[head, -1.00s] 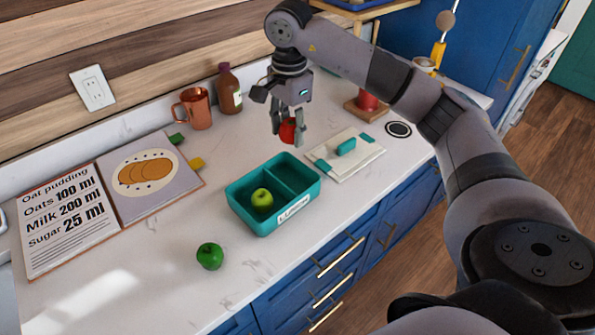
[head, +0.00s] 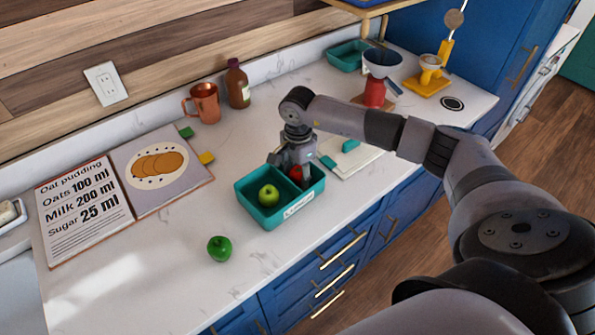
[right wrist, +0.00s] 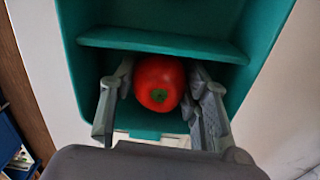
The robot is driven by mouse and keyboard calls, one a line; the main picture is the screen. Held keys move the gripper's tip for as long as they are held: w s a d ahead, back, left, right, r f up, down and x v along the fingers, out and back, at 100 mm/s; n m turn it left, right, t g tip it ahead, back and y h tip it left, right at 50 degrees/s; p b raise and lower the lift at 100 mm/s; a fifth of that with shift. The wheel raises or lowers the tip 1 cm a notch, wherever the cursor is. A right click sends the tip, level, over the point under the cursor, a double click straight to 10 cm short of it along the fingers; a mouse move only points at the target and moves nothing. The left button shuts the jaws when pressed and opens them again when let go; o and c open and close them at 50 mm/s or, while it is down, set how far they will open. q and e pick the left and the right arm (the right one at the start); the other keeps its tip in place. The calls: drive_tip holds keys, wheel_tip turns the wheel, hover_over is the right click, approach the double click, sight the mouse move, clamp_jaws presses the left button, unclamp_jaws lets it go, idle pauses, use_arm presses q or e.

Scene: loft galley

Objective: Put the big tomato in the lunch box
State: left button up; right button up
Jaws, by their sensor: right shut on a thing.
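The big tomato (right wrist: 160,82) is red with a green stem spot. It sits between the two fingers of my right gripper (right wrist: 160,100), which is shut on it. In the head view the tomato (head: 296,173) is partly hidden by the gripper (head: 298,172). The teal lunch box (head: 249,206) has a divider and a white label on its front. The tomato is inside its right compartment; I cannot tell whether it touches the floor. A light green apple (head: 269,195) is in the left compartment. The right wrist view shows the box's teal wall (right wrist: 80,20) around the tomato. My left gripper is not in view.
A white board with a teal piece (head: 350,146) lies to the right. An open recipe book (head: 80,211), copper mug (head: 204,103) and brown bottle (head: 238,84) stand behind and left.

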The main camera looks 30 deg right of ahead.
sight(298, 171)
drive_tip(key=shift+f, duration=0.1)
drive_tip(key=o, duration=1.2)
drive_tip(key=shift+r, duration=0.3)
wheel_tip(298, 171, up, 10)
drive_tip(key=b, duration=0.4)
drive_tip(key=shift+r, duration=0.2)
drive_tip(key=shift+s+r, duration=0.15)
drive_tip(key=shift+r, duration=0.55)
drive_tip(key=shift+f, duration=0.1)
